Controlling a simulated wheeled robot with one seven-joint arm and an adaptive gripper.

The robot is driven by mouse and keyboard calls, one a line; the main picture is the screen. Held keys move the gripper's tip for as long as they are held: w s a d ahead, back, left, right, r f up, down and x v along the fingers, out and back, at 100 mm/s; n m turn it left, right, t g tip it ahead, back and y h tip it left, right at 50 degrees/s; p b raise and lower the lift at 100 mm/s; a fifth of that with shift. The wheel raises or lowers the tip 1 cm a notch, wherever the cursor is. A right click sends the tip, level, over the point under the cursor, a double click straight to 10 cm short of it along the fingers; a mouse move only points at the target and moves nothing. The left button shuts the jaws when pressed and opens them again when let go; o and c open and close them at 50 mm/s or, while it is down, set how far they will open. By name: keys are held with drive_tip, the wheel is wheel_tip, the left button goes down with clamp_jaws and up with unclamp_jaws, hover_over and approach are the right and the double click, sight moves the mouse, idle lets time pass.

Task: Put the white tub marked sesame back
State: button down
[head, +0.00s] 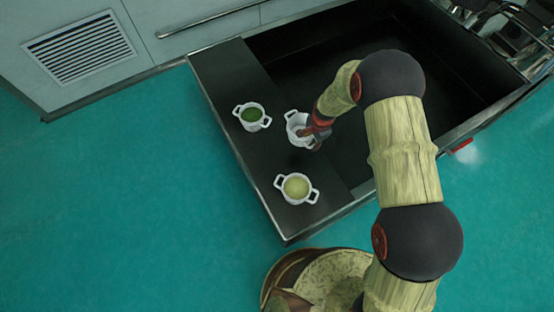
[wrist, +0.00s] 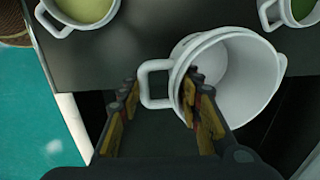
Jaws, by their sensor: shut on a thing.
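Whether the tub's base touches the ledge cannot be told.
A white tub with green contents (head: 252,116) stands to the left, and one with pale yellow contents (head: 296,187) stands nearer. Both are on the ledge (head: 225,80) beside a deep dark basin (head: 300,60). Green floor surrounds the unit's left side.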

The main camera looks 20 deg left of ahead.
drive_tip(key=shift+s+a+f+b, duration=0.9)
drive_tip(key=shift+s+a+f, duration=0.35)
drive_tip(key=shift+a+f, duration=0.6)
drive_tip(key=shift+s+a+f+b, duration=0.9)
drive_tip(key=shift+s+a+f, duration=0.5)
drive_tip(key=shift+f, duration=0.9)
drive_tip(key=shift+s+a+f+b, duration=0.9)
drive_tip(key=shift+s+a+f, duration=0.25)
drive_tip(key=shift+a+f, duration=0.75)
drive_tip(key=shift+d+f, duration=0.2)
drive_tip(key=shift+d, duration=0.05)
drive_tip(key=shift+f, duration=0.15)
drive_tip(key=c, duration=1.2)
unclamp_jaws()
drive_tip(key=shift+c, duration=0.2)
wheel_tip(320, 180, up, 12)
drive_tip(key=d+p, duration=0.1)
drive_tip(key=p, duration=0.3)
drive_tip(key=shift+s, duration=0.45)
